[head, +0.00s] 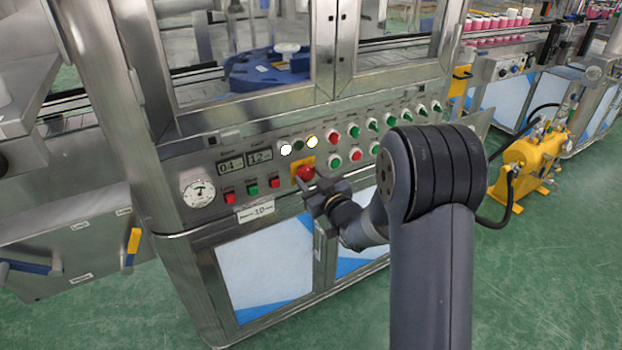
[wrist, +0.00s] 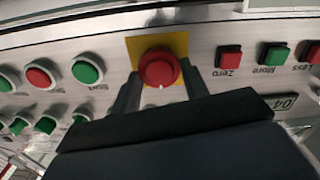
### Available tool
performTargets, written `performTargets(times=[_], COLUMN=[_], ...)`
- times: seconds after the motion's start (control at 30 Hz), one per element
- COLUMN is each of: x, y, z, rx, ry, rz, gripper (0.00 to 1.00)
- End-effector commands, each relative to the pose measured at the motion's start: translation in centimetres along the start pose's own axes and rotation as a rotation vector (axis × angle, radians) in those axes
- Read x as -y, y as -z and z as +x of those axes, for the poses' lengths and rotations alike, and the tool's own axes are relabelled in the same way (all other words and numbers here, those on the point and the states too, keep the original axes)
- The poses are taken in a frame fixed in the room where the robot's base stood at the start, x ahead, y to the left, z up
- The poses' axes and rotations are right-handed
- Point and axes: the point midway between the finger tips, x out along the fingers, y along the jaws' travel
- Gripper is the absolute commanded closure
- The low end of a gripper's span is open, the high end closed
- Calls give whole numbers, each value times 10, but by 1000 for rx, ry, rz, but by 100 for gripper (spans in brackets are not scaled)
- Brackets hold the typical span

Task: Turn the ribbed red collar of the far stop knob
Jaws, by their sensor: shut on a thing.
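A round red stop knob (head: 306,172) sits on a yellow square plate (head: 297,163) on the machine's front panel. The wrist view shows the knob (wrist: 159,67) face on, with a red outer rim and a small white mark at its lower edge. My gripper (head: 309,184) is at the knob. In the wrist view its two dark fingers (wrist: 161,82) stand on the left and right of the knob, closed on its sides. The ribs of the collar cannot be made out, and the dark gripper body hides the panel below.
Red and green push buttons (wrist: 229,59) lie to the right of the knob in the wrist view, others (wrist: 87,69) to its left. In the head view, two digital displays (head: 245,162) and a round gauge (head: 199,193) are left of it. Open green floor surrounds the machine.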

Motion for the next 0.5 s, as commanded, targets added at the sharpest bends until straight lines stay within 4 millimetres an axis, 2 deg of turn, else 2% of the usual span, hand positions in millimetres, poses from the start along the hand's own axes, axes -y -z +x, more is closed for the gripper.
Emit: performTargets(times=[0.27,0.5], x=[0,0], y=[-1,-1], z=[0,0], rx=[0,1], ry=[1,1], rz=[60,218], gripper=[80,80])
